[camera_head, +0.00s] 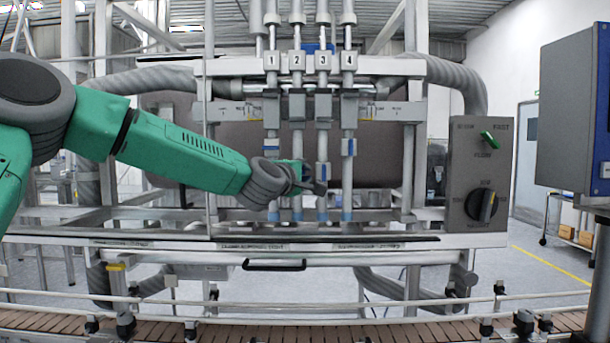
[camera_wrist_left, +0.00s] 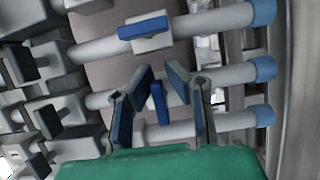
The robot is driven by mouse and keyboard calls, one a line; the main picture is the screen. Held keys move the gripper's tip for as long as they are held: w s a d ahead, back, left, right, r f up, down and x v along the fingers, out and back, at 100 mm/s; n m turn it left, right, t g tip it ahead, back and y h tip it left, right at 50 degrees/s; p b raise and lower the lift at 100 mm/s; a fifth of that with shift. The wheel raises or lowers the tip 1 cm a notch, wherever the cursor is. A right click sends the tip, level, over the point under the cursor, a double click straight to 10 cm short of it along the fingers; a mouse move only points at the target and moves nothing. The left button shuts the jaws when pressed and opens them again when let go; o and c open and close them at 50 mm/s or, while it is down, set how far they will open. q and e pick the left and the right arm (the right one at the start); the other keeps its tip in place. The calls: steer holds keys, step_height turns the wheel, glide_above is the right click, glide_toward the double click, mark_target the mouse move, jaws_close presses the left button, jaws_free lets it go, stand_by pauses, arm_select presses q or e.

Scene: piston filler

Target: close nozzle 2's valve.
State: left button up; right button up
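Nozzle 2 (camera_head: 297,110) is the second numbered pipe on the filler. Its blue valve handle appears to be the one in the left wrist view (camera_wrist_left: 160,103), lying crosswise to its pipe. My left gripper (camera_head: 314,180) is in front of nozzles 2 and 3. In the left wrist view its two fingers (camera_wrist_left: 162,92) are apart, on either side of that handle, with gaps visible. Contact cannot be seen. The handle is partly hidden by the gripper in the head view. My right gripper is not in view.
Nozzle 3's handle (camera_head: 322,172) is close to my fingers. A control panel (camera_head: 467,175) stands right; a conveyor (camera_head: 250,320) runs in front.

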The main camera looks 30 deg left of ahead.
arm_select(q)
steer(key=shift+o, duration=0.7)
steer(key=shift+s, duration=0.2)
steer(key=s+d, duration=0.1)
steer(key=s, duration=1)
steer(key=shift+s+d, duration=0.2)
steer(key=shift+d, duration=0.15)
steer(key=shift+f, duration=0.1)
